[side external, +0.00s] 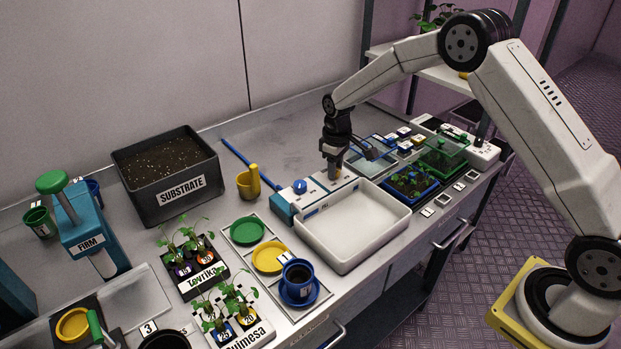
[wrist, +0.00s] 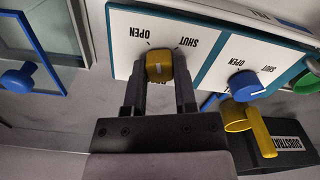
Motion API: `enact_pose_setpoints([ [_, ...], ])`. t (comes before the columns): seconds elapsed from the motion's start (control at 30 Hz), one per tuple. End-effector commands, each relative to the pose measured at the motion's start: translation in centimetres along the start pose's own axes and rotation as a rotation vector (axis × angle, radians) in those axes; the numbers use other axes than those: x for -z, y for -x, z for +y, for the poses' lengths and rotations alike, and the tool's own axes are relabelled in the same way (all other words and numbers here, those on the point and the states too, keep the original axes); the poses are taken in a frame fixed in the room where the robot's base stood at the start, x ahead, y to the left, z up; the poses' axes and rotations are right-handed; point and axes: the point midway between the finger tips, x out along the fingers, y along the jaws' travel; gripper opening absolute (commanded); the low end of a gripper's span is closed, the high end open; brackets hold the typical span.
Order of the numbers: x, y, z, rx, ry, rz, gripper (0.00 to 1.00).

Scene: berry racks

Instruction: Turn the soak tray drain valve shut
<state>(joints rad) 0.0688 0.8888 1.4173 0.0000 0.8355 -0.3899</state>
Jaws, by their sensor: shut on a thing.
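A white valve panel with OPEN and SHUT lettering, upside down in the wrist view (wrist: 128,30), stands along the back of the white soak tray (side external: 372,252). It carries a yellow knob (wrist: 159,68) and a blue knob (wrist: 245,85), which also shows in the side view (side external: 299,186). My gripper (side external: 333,174) is over the panel, its fingers (wrist: 159,80) shut on the yellow knob, one on each side. The knob has a pale mark on its face; I cannot tell for certain which word it points to. The lettering beside the knob is partly hidden.
A yellow can (side external: 249,182) and the black SUBSTRATE box (side external: 170,205) stand left of the panel. A blue planted tray (side external: 410,204) is right of the soak tray. Pots and saucers fill the front left. The bench behind the panel is mostly clear.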

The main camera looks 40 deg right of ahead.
Motion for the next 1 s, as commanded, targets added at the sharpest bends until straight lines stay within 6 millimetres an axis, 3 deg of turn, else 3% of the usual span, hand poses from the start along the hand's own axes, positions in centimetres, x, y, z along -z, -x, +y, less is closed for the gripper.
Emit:
enact_pose_setpoints([
  [1.0,0.02,0.07,0.02,0.000,-0.939,0.001,0.00],
])
